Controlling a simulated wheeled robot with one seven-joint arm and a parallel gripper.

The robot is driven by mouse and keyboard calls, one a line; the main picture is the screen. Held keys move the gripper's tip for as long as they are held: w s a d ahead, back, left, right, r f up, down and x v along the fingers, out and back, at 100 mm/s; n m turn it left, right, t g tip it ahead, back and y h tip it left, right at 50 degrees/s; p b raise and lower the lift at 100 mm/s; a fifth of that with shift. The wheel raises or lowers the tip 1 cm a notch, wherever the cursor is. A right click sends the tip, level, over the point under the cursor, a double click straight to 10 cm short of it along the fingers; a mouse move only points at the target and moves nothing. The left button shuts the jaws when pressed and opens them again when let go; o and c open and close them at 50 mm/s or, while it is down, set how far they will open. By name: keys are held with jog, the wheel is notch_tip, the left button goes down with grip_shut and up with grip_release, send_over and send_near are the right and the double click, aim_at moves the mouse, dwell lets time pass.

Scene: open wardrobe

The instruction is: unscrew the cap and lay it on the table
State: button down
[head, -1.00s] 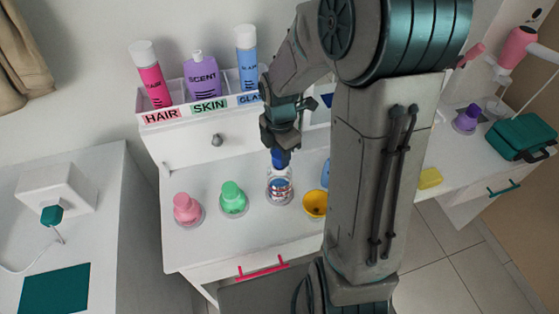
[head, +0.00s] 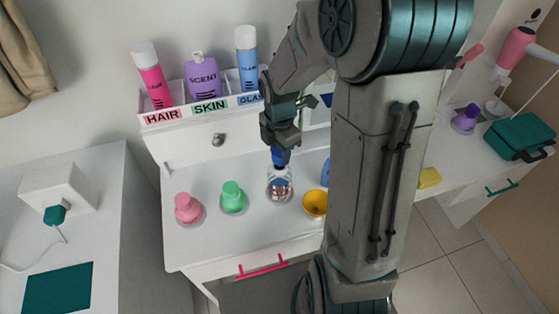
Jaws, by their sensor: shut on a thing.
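A clear bottle with a red, white and blue label (head: 279,189) stands upright on the white table (head: 240,242). My gripper (head: 280,147) points down from above and is shut on the blue cap (head: 280,157). The cap is right over the bottle's neck. I cannot tell whether it still touches the neck. The fingertips hide the cap's upper part.
A green bottle (head: 233,197) and a pink bottle (head: 188,208) stand to the left. A yellow bowl (head: 315,204) is close on the right. A labelled rack holds several bottles behind. Bare tabletop lies in front of the bottles.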

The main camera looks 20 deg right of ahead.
jog(key=shift+r, duration=0.25)
dwell(0.3)
jog(key=shift+r+p, duration=2)
